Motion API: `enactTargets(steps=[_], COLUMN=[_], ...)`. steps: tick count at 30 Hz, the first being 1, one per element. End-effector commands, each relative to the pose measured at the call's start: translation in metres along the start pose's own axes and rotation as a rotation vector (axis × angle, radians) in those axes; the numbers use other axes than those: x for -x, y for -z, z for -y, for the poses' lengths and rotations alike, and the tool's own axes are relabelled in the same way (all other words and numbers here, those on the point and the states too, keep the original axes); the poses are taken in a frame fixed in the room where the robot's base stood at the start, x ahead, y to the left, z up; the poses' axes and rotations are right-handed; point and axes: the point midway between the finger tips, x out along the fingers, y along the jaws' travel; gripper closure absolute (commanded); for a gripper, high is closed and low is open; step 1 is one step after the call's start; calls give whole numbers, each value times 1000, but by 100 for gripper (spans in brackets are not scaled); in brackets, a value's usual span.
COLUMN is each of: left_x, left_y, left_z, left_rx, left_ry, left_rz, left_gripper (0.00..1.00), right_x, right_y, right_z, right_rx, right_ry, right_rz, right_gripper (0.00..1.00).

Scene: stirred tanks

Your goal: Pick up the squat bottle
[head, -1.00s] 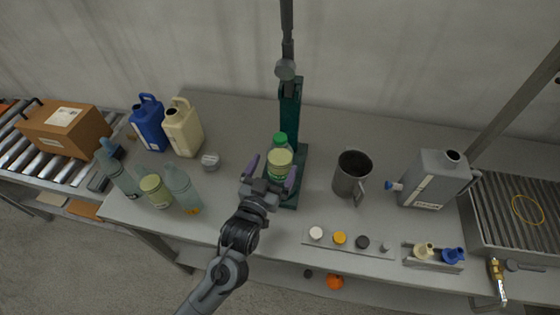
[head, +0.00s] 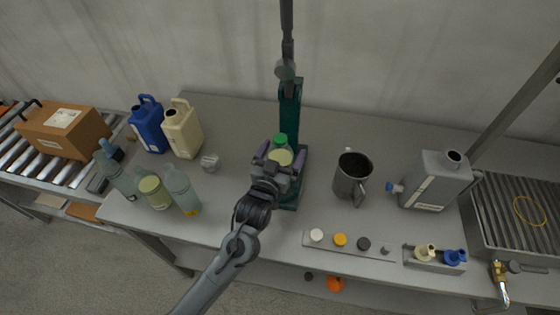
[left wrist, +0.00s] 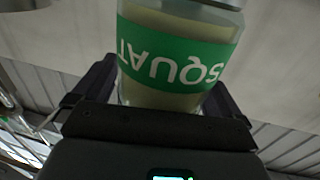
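The squat bottle (head: 281,157) has a green cap and pale yellowish contents. It stands in front of the dark green stand at the middle of the table. In the left wrist view the bottle (left wrist: 178,90) shows its green label reading "SQUAT" upside down. My left gripper (head: 281,155) is at the bottle, with one finger on each side of it. The fingers look spread wide around the body; firm contact on both sides is not visible. The gripper hides the lower part of the bottle in the head view. My right gripper is not in view.
The dark green stand (head: 289,105) rises right behind the bottle. A grey metal jug (head: 350,180) stands to the right. Several bottles (head: 181,190) and two jerrycans (head: 183,130) stand to the left. A strip of caps (head: 350,247) lies near the front edge.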

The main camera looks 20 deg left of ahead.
Motion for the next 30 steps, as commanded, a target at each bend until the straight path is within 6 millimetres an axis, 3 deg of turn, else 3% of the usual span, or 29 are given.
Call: enactTargets(steps=[2, 12, 23, 30], left_x=[0, 0, 0, 0], left_y=[0, 1, 6, 29], left_z=[0, 0, 0, 0], left_rx=[0, 0, 0, 0], left_ry=[0, 0, 0, 0], left_rz=[0, -2, -2, -4], left_gripper=[14, 66, 68, 68], right_x=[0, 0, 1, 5], right_y=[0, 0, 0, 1], right_z=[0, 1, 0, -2], right_rx=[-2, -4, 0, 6], right_ry=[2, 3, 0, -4], right_rz=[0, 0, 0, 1], right_gripper=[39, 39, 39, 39])
